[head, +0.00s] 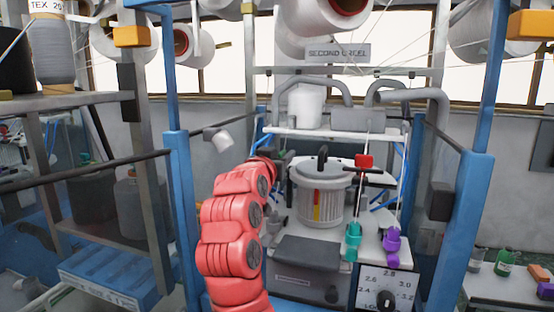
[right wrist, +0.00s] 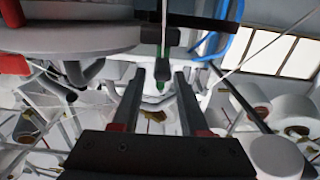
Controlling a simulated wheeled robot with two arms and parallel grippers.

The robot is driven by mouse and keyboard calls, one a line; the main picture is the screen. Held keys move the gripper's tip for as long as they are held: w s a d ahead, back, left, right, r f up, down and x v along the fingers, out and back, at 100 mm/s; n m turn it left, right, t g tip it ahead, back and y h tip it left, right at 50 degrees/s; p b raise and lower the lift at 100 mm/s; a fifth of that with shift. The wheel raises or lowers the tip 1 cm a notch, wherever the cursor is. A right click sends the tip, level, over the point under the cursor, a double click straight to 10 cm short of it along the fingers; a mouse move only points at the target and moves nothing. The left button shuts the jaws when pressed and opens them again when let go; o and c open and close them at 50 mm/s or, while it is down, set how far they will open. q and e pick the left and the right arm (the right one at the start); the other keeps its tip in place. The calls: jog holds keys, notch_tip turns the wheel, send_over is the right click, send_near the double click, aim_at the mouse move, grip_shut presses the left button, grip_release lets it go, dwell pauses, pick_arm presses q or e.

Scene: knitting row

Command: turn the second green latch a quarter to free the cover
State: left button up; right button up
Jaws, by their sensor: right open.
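A grey ribbed canister (head: 320,195) with a lid and a dark handle on top stands on the machine's bench; a red and yellow strip shows on its front. My right gripper (head: 283,164) is at the canister's upper left in the head view, small and dark behind my red arm. In the right wrist view my right gripper (right wrist: 159,76) is open, its two fingers apart. A small green piece (right wrist: 160,84), possibly a green latch, shows between the fingertips below a black block (right wrist: 165,40). Whether the fingers touch it, I cannot tell. My left gripper is not in view.
A teal piece (head: 353,241) and a purple piece (head: 392,240) hang at the bench's right. A dark box (head: 306,262) and a dial panel (head: 387,286) are in front. Blue posts (head: 180,200) flank the bench. Thin yarns run overhead.

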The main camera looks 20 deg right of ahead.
jog(key=b+v, duration=0.5)
jog(key=v, duration=1.2)
jog(key=shift+s, duration=0.1)
